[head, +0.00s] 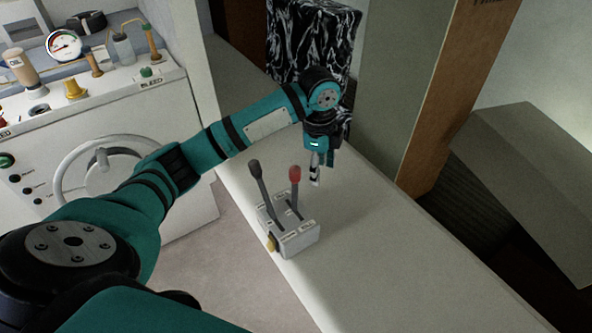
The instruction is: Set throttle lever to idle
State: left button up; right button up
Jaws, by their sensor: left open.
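The control box (293,232) is a small grey block on the pale counter, with two slots and small labels on top. A lever with a black knob (255,168) rises from its left slot and leans toward the back left. A lever with a red knob (295,174) stands in the right slot. I cannot read the labels well enough to tell which lever is the throttle. My left gripper (316,182) is open and points down just right of the red knob, apart from it as far as I can tell. My right gripper is not in view.
The counter (390,270) is clear in front and to the right of the box. A black-and-white marbled panel (300,40) and a grey-green post (375,90) stand behind. At left is a white console (120,110) with a wheel (100,170), gauge (64,45) and knobs.

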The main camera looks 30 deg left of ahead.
aim_at(295, 167)
pick_arm(q)
jog(key=a+r+m+g, duration=0.1)
jog(key=a+r, duration=0.2)
jog(key=r, duration=0.3)
jog(key=a+r+m, duration=0.1)
jog(key=a+r, duration=0.3)
jog(key=r, duration=0.2)
jog(key=shift+y, duration=0.3)
jog(key=f+p, duration=0.1)
jog(key=f, duration=0.4)
jog(key=f+p, duration=0.1)
jog(key=f, duration=0.5)
jog(key=s+f+p, duration=0.1)
jog(key=f, duration=0.5)
jog(key=shift+d, duration=0.3)
grip_shut()
